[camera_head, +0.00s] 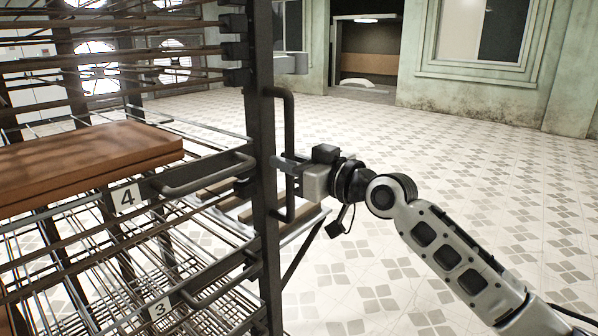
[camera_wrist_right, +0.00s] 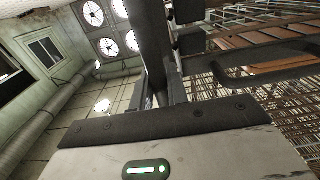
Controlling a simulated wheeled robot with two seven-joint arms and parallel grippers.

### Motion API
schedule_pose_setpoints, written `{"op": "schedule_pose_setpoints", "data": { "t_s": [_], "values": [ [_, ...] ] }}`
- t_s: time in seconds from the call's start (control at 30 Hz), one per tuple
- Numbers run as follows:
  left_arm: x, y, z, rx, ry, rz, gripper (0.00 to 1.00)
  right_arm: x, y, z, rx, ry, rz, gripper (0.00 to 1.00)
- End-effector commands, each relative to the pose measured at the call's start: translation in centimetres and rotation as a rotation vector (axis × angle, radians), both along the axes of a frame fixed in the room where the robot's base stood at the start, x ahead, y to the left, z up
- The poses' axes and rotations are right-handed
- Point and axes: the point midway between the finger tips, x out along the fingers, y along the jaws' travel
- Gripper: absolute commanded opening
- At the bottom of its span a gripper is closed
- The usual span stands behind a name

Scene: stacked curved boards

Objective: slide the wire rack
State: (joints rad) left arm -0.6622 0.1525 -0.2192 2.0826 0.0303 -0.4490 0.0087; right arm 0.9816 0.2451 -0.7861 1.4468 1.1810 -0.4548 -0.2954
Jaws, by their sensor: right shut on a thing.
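The wire rack (camera_head: 262,60) is a tall dark metal frame with wire shelves and fills the left of the head view. A vertical bar handle (camera_head: 290,112) is fixed to its near right post. My right gripper (camera_head: 284,168) reaches it from the right and is shut on this handle. In the right wrist view the fingers (camera_wrist_right: 163,92) close around the dark bar, and the grip is partly hidden by the gripper body. The rack also shows at the right of that view (camera_wrist_right: 262,74). My left gripper is not in view.
Stacked brown boards (camera_head: 85,160) lie on the shelf labelled 4 (camera_head: 127,197). A lower shelf has label 3 (camera_head: 159,308). Pale boards (camera_head: 262,212) show behind the post. The tiled floor (camera_head: 400,135) right of the rack is open up to the wall and doorway.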

Motion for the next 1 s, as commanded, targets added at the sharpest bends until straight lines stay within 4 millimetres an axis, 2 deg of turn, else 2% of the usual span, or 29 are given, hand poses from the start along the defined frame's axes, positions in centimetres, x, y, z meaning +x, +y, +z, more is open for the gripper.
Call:
{"op": "schedule_pose_setpoints", "data": {
  "t_s": [0.1, 0.6, 0.8, 1.0],
  "values": [
    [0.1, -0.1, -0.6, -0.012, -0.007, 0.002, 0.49, 0.8, 1.5, -0.1, 0.002, -0.003, 0.003, 0.0],
    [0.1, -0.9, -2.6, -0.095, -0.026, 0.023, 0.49, 4.3, 6.2, -0.5, -0.001, 0.0, 0.002, 0.0],
    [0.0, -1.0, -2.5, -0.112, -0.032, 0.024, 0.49, 5.0, 7.2, -0.3, -0.003, 0.002, 0.002, 0.0],
    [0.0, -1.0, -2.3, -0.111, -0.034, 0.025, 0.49, 5.0, 7.1, -0.4, -0.007, 0.006, 0.003, 0.0]
  ]
}}
